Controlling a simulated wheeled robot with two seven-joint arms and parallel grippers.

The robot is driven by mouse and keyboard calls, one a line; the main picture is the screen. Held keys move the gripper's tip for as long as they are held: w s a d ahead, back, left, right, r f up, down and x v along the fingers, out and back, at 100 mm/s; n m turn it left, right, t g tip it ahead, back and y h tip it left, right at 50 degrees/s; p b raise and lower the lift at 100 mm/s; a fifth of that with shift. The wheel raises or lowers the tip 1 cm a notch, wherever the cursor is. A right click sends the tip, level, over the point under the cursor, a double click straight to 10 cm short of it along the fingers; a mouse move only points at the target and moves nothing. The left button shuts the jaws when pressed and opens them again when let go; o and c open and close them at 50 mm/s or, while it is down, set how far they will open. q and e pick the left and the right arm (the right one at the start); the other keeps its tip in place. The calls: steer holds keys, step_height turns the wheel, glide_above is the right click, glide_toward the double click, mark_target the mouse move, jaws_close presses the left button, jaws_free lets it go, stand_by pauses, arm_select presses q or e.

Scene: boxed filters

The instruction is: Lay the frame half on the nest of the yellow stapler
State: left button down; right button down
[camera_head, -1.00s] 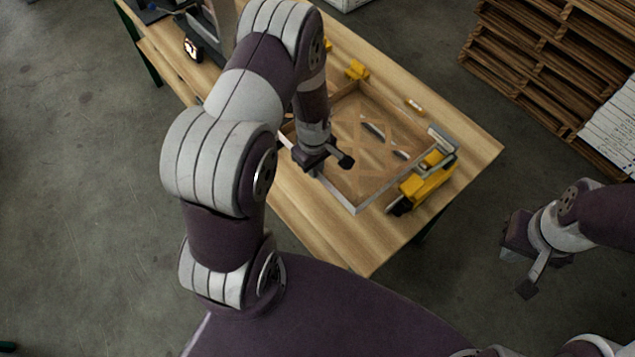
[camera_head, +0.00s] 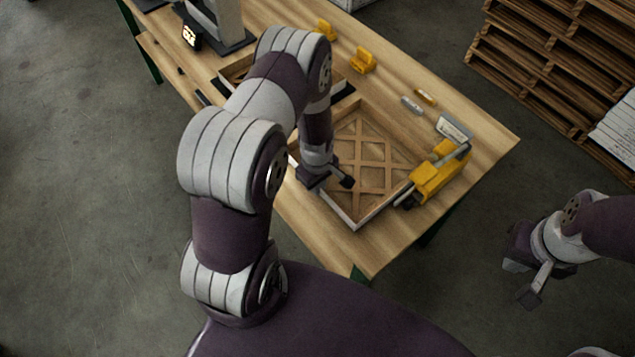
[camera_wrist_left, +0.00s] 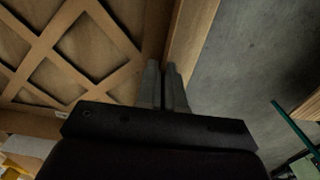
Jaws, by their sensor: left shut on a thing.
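The frame half (camera_head: 343,217), a shallow wooden frame with lattice slats, is at the near end of the table. My left gripper (camera_head: 318,180) is at its left wall in the head view. In the left wrist view its fingers (camera_wrist_left: 167,86) are shut on the wall (camera_wrist_left: 190,42), with lattice to the left. The yellow stapler (camera_head: 432,180) stands close by the frame's right side. I cannot make out the nest under the frame or whether the frame rests on it. My right gripper (camera_head: 522,270) is off the table, right; its finger opening is unclear.
A second wooden frame (camera_head: 233,72) lies by a dark base farther back, partly behind my left arm. Stacked pallets (camera_head: 545,60) stand beyond, right.

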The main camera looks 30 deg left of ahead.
arm_select(q)
steer(key=shift+s, duration=0.1)
stand_by(0.3)
steer(key=shift+f, duration=0.25)
steer(key=c, duration=1.5)
jaws_free()
steer(key=shift+c, duration=0.2)
